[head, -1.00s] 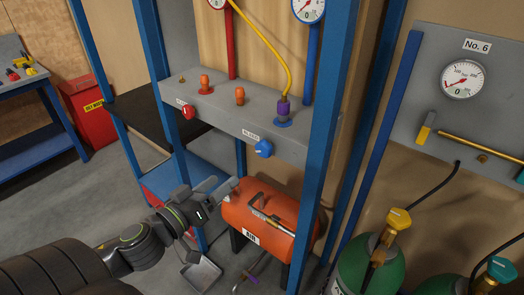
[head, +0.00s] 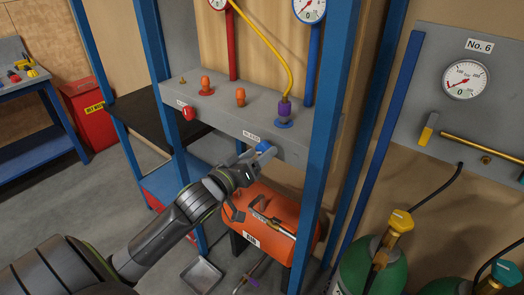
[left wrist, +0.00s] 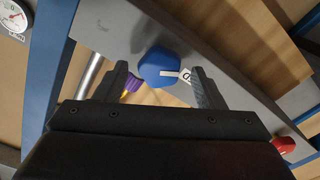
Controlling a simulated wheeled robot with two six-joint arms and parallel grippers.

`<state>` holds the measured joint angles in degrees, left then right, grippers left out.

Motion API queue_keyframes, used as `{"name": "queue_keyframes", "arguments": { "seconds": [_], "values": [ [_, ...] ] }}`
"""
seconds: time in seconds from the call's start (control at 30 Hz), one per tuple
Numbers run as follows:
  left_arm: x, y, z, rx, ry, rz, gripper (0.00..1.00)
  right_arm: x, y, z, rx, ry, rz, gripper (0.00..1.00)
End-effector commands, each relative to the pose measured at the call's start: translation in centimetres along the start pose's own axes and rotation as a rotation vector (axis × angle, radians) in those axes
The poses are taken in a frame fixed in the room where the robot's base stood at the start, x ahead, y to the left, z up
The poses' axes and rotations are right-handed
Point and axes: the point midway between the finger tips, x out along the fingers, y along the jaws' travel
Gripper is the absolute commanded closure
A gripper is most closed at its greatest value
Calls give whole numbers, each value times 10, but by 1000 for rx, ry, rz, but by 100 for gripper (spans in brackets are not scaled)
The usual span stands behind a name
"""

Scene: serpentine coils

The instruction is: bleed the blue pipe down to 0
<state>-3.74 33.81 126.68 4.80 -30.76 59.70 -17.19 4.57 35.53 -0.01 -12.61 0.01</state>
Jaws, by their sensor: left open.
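The blue bleed knob (head: 262,146) sits on the front face of the grey panel and is partly hidden by my left gripper (head: 256,154). In the left wrist view the blue knob (left wrist: 160,66), with a white mark, shows between and just beyond my open left fingers (left wrist: 160,86). I cannot tell whether they touch it. The blue pipe (head: 310,68) rises behind the panel to a white round gauge (head: 309,8), cut off at the top, its reading too small to tell. My right gripper is not in view.
A red knob (head: 188,114) is farther left on the panel (head: 220,122). A yellow hose (head: 272,45) ends at a purple fitting (head: 285,107). Blue frame posts (head: 325,140) flank the panel. An orange air tank (head: 280,208) lies below; green cylinders (head: 365,268) stand right.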

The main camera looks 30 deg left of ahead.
Motion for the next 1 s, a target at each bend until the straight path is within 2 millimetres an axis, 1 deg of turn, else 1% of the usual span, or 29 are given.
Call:
{"name": "queue_keyframes", "arguments": {
  "seconds": [0.03,0.2,0.53,0.87,0.9,1.0],
  "values": [
    [7,0,-1,-2,2,0,37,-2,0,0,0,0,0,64],
    [18,0,0,-1,1,0,37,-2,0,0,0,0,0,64],
    [21,0,0,1,0,0,37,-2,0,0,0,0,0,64],
    [21,0,0,1,0,0,80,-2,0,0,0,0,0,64],
    [21,0,0,1,0,0,81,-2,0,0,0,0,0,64],
    [21,0,0,4,0,0,81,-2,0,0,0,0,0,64]
  ]
}}
